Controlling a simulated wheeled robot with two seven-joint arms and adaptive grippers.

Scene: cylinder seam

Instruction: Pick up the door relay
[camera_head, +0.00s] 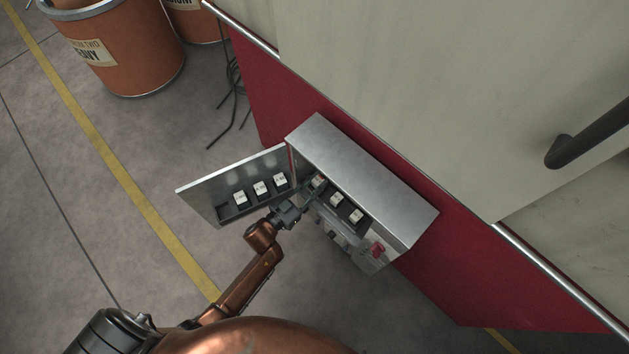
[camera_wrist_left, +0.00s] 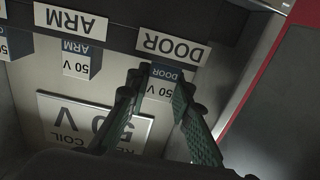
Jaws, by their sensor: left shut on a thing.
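The door relay (camera_wrist_left: 160,88) is a small block with a blue face marked DOOR and a white face marked 50 V. In the left wrist view it sits right beside the white DOOR label (camera_wrist_left: 172,46), at the dark strip. My left gripper (camera_head: 305,200) reaches into the open metal box (camera_head: 365,180). In the left wrist view my left gripper (camera_wrist_left: 160,80) has its green-padded fingers on either side of the door relay, shut on it. Whether the relay is clear of its socket cannot be told. My right gripper is not in view.
An arm relay (camera_wrist_left: 82,58) sits beside the ARM label (camera_wrist_left: 70,20), with another relay partly in view at the left edge. The box's open door (camera_head: 215,205) carries several white-labelled blocks. A red knob (camera_head: 377,250) is at the box's lower right. Orange drums (camera_head: 125,65) stand far left.

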